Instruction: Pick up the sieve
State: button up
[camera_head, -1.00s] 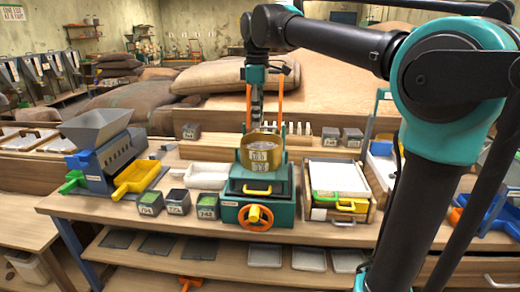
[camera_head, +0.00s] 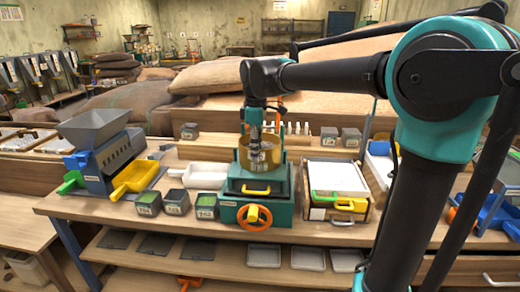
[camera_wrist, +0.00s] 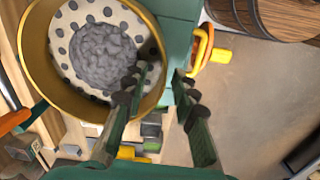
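The sieve (camera_head: 272,158) is a round brass pan on top of a green machine (camera_head: 236,212) in the middle of the bench. In the wrist view the sieve (camera_wrist: 38,62) shows a pale floor with dark holes and a grey granular heap. My gripper (camera_wrist: 162,80) is open. Its left finger overlaps the inside of the sieve, and its right finger is outside the rim, so the wall's near edge lies between them. In the head view my gripper (camera_head: 254,130) points down at the sieve; its fingertips are partly hidden there.
A grey hopper (camera_head: 95,128) with a yellow scoop (camera_head: 135,178) stands left. Small dark boxes (camera_head: 176,201) and a white tray (camera_head: 207,174) sit between. A white-topped drawer unit (camera_head: 338,178) is close on the right. An orange handwheel (camera_head: 254,217) is on the machine's front.

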grip_shut()
jog(key=shift+r, duration=0.1)
dwell(0.5)
notch_tip(320, 180, up, 20)
dwell(0.5)
